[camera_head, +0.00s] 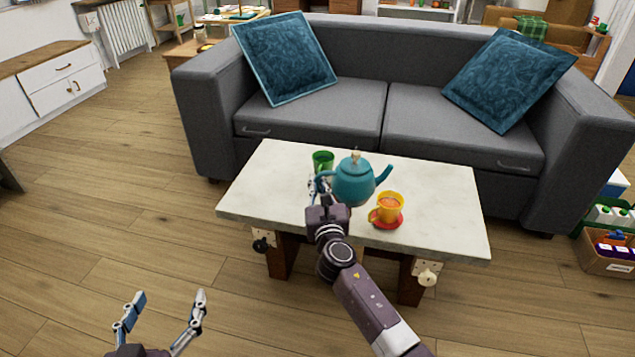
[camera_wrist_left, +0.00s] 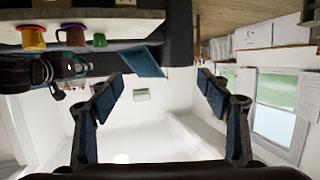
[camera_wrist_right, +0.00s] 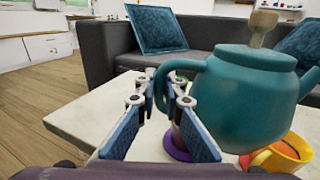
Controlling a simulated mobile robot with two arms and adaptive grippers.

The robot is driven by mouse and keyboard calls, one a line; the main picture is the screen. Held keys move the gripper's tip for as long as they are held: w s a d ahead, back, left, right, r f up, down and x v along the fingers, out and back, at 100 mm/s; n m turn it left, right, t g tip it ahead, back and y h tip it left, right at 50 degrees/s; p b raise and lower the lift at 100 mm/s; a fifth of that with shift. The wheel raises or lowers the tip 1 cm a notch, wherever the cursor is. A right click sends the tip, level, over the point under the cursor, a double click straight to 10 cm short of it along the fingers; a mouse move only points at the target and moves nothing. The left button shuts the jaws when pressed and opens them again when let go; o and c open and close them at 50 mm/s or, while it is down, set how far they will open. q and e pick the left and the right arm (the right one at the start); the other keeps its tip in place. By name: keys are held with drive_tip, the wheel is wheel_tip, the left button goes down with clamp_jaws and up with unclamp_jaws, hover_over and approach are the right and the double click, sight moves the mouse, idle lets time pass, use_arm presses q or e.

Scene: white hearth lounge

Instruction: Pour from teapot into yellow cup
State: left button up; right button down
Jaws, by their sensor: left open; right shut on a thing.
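The teal teapot (camera_head: 353,182) is held by its handle in my right gripper (camera_head: 322,187), with its spout pointing right, and looks roughly upright. It fills the right of the right wrist view (camera_wrist_right: 245,100), where the fingers (camera_wrist_right: 160,105) close around the handle. It appears raised above the table. The yellow cup (camera_head: 391,203) stands on a red saucer (camera_head: 392,222), in front of and right of the teapot in the head view; its inside looks orange. Its rim also shows in the right wrist view (camera_wrist_right: 280,155). My left gripper (camera_head: 162,315) is open and empty, away from the table.
The pale table (camera_head: 445,205) also bears a green cup (camera_head: 322,160) behind my right gripper. A purple saucer (camera_wrist_right: 178,148) lies below the teapot. A grey sofa (camera_head: 340,105) stands behind. The table's right part is clear.

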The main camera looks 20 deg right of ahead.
drive_tip(key=shift+r+p, duration=0.45)
drive_tip(key=shift+r, duration=0.25)
drive_tip(key=shift+r+p, duration=0.4)
drive_tip(key=shift+p, duration=0.05)
drive_tip(key=shift+r+p, duration=0.45)
use_arm(q)
drive_tip(key=s+a+f+g+y, duration=0.1)
drive_tip(key=s+a+f+g, duration=0.2)
drive_tip(key=s+f+g, duration=0.2)
drive_tip(key=s+a+f+g+y, duration=0.1)
drive_tip(key=s+f+g, duration=0.3)
drive_tip(key=s+f, duration=0.4)
drive_tip(key=shift+s+a+n+g+y+p, duration=0.4)
drive_tip(key=shift+s+a, duration=0.5)
drive_tip(key=shift+s, duration=0.5)
use_arm(e)
drive_tip(key=shift+r, duration=0.4)
use_arm(q)
drive_tip(key=shift+f, duration=0.1)
